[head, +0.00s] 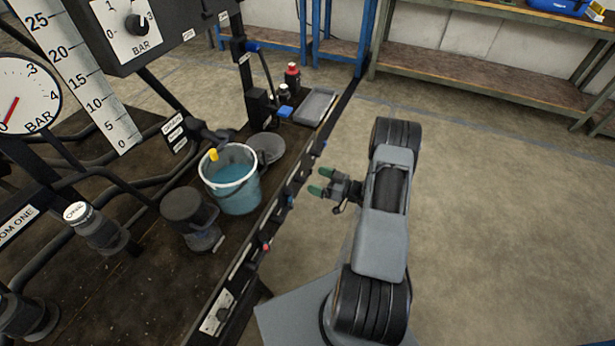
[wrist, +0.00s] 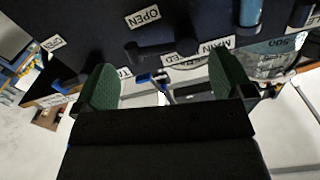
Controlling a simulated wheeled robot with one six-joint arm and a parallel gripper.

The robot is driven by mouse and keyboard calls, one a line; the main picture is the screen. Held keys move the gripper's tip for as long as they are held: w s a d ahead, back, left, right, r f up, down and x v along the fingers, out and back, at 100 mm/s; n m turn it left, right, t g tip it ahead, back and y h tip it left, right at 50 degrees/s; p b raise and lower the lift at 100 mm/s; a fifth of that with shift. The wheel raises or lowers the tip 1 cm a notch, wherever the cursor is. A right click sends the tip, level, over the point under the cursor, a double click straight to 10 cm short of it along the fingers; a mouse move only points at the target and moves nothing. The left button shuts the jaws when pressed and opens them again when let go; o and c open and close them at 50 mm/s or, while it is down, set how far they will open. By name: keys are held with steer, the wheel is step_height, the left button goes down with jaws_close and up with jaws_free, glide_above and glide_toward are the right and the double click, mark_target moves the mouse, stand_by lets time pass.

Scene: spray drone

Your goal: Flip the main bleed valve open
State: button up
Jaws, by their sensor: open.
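My gripper (head: 321,181) is open and empty, its green-padded fingers pointing left at the bench's front rail in the head view. The fingers also show in the wrist view (wrist: 164,82), spread wide. Beyond them there is a dark panel with an OPEN label (wrist: 143,17) and a label that begins with MAIN (wrist: 200,52), partly covered. A dark handle-like part (wrist: 150,51) sits between these labels and seems to be the main bleed valve; its exact position is hard to tell. The fingers appear apart from it. In the head view the valve is too small to single out.
A bucket of blue liquid (head: 236,194) and a dark-lidded jar (head: 190,215) stand on the bench behind the rail (head: 240,272). A grey tray (head: 315,106) lies at its far end. Gauges fill the left. The floor (head: 500,220) to the right is clear.

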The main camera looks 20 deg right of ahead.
mark_target(308, 175)
steer(key=shift+x, duration=2.35)
steer(key=shift+d, duration=0.1)
steer(key=c, duration=0.7)
steer(key=shift+r+n+b, duration=0.1)
steer(key=shift+n+b, duration=0.5)
steer(key=shift+b, duration=0.05)
steer(key=shift+d+r+n, duration=0.1)
steer(key=shift+r+n, duration=0.2)
steer(key=shift+n, duration=0.2)
steer(key=o, duration=0.7)
steer(key=v, duration=1.3)
steer(key=shift+s+d+p, duration=0.25)
steer(key=shift+s+p, duration=0.05)
steer(key=shift+p, duration=0.05)
